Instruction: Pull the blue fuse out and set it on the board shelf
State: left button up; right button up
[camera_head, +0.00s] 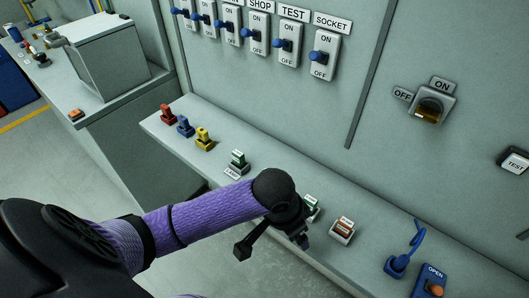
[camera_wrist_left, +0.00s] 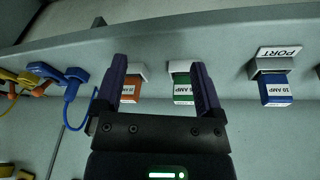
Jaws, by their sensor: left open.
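The blue fuse (camera_wrist_left: 277,90), marked 10 AMP, sits in its holder under a PORT label at the right of the left wrist view. In the head view I cannot make it out; my arm covers that stretch. My left gripper (camera_wrist_left: 160,80) is open and empty, its fingers spread across a green fuse (camera_wrist_left: 183,88) and an orange fuse (camera_wrist_left: 131,90), with the blue fuse outside the right finger. In the head view the left gripper (camera_head: 275,238) hangs over the front of the board shelf (camera_head: 270,168). My right gripper is not in view.
Red (camera_head: 167,113), blue (camera_head: 185,126) and yellow (camera_head: 204,138) pieces stand farther left on the shelf. A blue corded plug (camera_head: 397,264) is at the right. Switches (camera_head: 324,55) line the panel above. Bare shelf shows between items.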

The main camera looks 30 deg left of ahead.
pick_arm(q)
jog(key=w+a+r+n+y, duration=0.1)
jog(key=w+a+r+n, duration=0.1)
jog(key=w+a+r, duration=0.3)
jog(key=w+a+r+n+y, duration=0.1)
jog(key=w+a+r+n, duration=0.15)
jog(key=a, duration=0.55)
jog(key=shift+g, duration=0.3)
jog(key=f+b, duration=0.1)
jog(key=f, duration=0.2)
jog(key=w+f+b, duration=0.1)
jog(key=f, duration=0.2)
jog(key=w+f+b, duration=0.1)
jog(key=f+b, duration=0.1)
jog(key=f, duration=0.2)
jog(key=shift+w+d, duration=0.2)
jog(key=shift+d, duration=0.05)
jog(key=shift+m, duration=0.25)
grip_shut()
jog(key=shift+r+p, duration=2.4)
jog(key=shift+p, duration=0.4)
jog(key=shift+f, duration=0.1)
